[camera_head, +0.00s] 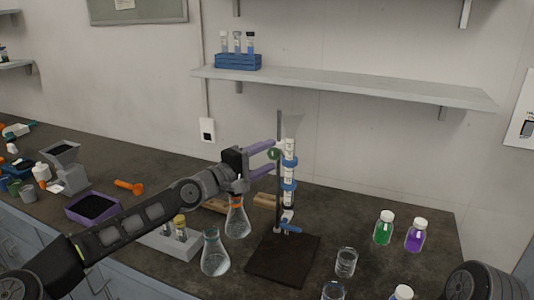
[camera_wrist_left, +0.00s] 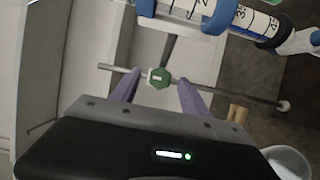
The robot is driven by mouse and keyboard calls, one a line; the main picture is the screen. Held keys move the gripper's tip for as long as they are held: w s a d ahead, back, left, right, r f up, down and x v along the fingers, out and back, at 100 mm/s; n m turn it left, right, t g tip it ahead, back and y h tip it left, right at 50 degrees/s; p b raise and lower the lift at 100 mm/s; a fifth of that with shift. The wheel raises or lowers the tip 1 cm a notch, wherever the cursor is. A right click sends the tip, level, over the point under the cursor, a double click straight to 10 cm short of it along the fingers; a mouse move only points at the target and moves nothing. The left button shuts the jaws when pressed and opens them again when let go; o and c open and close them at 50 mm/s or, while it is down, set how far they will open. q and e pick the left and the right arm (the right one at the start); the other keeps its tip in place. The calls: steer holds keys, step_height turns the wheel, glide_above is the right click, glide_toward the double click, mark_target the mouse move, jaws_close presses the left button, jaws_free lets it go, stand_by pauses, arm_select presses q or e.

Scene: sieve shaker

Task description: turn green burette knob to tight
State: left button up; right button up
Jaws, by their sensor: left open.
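The green knob (camera_head: 273,154) sits on the burette stand's rod, just left of the burette (camera_head: 289,170), which is a clear graduated tube with blue clamps. My left gripper (camera_head: 275,160) reaches in from the left with its two purple fingers open, one above and one below the knob's height. In the left wrist view the green knob (camera_wrist_left: 159,78) shows between the fingertips of the left gripper (camera_wrist_left: 158,84), with a gap on both sides. The burette (camera_wrist_left: 235,15) crosses the top of that view. I do not see the right gripper's fingers.
The stand's dark base (camera_head: 283,259) is on the bench. A flask with an orange collar (camera_head: 238,220) is under my left wrist, and another flask (camera_head: 215,255) is nearer. A beaker (camera_head: 346,262) and green (camera_head: 384,230) and purple (camera_head: 416,237) bottles stand to the right. A shelf (camera_head: 345,88) hangs above.

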arm_select(q)
steer(key=shift+w+d, duration=0.1)
steer(key=shift+c, duration=0.3)
jaws_close()
